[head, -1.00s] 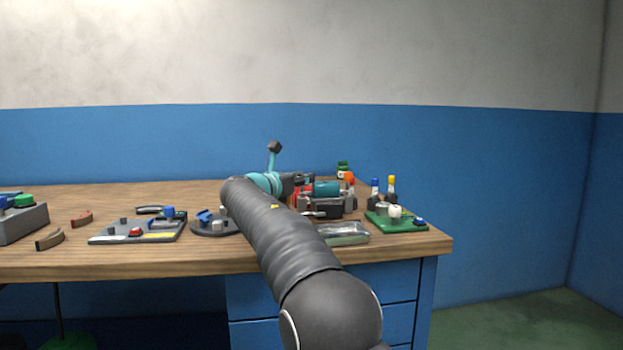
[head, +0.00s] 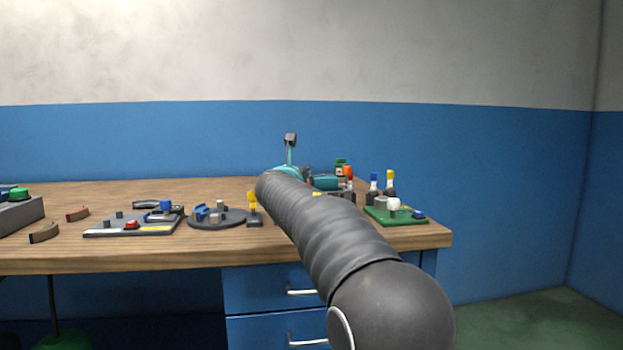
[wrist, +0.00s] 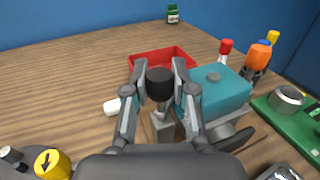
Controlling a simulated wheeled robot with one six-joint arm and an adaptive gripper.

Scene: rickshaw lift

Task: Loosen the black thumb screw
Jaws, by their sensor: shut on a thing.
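In the wrist view the black thumb screw (wrist: 160,88) is a dark round knob on a grey stem. It stands upright on a small block beside a teal-and-grey device (wrist: 220,92). My gripper (wrist: 159,76) has one finger on each side of the knob and is shut on it. The lower part of the block is partly hidden by the fingers and my gripper body. In the head view my arm hides the gripper and the screw; part of the teal device (head: 326,182) shows beyond the arm.
A red tray (wrist: 163,54) lies just behind the screw, and a white piece (wrist: 112,107) lies to its left. A yellow knob with an arrow (wrist: 52,164) is at lower left. A green board (head: 412,217) and bottles stand right.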

